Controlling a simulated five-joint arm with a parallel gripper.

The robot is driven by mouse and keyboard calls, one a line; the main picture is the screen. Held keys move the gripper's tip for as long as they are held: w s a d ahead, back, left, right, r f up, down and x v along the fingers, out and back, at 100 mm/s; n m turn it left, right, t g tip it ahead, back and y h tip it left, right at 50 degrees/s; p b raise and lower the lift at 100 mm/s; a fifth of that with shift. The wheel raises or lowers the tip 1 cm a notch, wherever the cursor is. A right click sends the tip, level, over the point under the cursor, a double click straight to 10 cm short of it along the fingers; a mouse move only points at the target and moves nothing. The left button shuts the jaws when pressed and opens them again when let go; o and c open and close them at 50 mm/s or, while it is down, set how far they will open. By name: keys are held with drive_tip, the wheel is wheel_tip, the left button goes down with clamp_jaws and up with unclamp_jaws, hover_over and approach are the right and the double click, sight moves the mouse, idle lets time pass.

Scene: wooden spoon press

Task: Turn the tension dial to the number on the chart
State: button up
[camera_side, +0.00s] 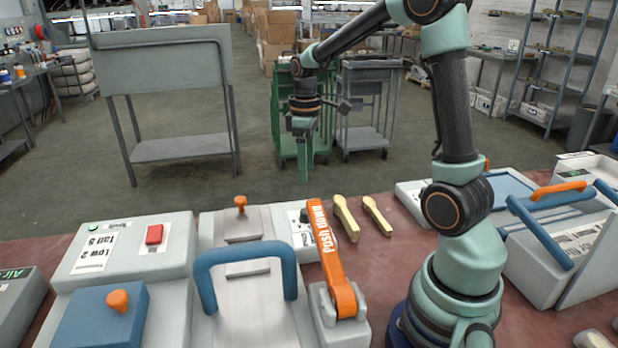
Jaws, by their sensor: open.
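A small dark knob (304,215), which looks like the tension dial, sits on a white box behind the orange lever. The lever partly hides the box, and I cannot read the dial's setting. A white chart label (97,248) lies on the grey box at the left; its text seems to read "Low 2" and "Tall 5". My gripper (304,172) points down in the air, apart from the dial and above it in the picture. It is open and holds nothing.
An orange "Push down" lever (335,262) leans up beside the dial. A blue handle (245,252) arches over the press at front. Two wooden spoons (346,218) lie right of the dial. A red button (154,235) is on the left box. Bare red tabletop shows right of the lever.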

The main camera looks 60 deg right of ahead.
drive_tip(key=f, duration=1.1)
drive_tip(key=shift+a, duration=0.2)
clamp_jaws()
